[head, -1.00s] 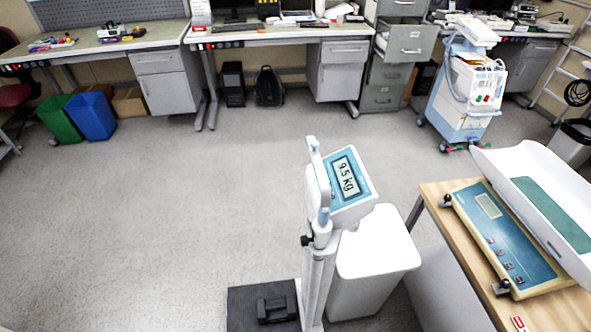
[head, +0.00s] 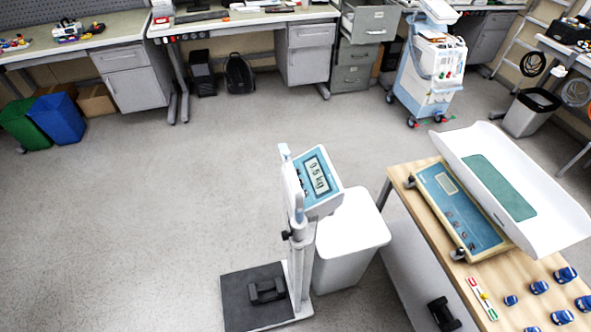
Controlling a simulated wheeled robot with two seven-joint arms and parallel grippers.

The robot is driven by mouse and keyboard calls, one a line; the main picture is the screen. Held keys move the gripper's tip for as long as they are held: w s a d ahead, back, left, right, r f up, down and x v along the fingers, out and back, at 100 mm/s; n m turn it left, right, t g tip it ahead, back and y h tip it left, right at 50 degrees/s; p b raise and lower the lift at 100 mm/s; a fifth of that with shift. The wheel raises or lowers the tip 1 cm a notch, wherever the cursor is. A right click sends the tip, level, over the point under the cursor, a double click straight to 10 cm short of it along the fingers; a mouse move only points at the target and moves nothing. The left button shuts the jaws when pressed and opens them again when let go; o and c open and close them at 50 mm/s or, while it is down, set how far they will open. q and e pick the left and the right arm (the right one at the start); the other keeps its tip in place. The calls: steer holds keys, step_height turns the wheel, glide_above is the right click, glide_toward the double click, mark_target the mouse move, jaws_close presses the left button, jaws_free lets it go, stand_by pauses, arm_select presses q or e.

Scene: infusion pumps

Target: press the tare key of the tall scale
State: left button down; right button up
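The tall scale (head: 302,235) stands upright on the floor near the middle of the head view. Its blue and white display head (head: 316,183) is tilted and reads 9.5 kg. Small keys show along the left side of the display, too small to tell which is the tare key. A dark weight (head: 266,290) rests on its black platform (head: 236,312). Neither of my grippers is in view.
A white bin (head: 352,240) stands right behind the scale's column. At the right, a wooden table (head: 405,180) holds a baby scale (head: 460,215) and several blue weights (head: 540,287). Another dark weight (head: 443,314) is below it. Floor left of the scale is clear.

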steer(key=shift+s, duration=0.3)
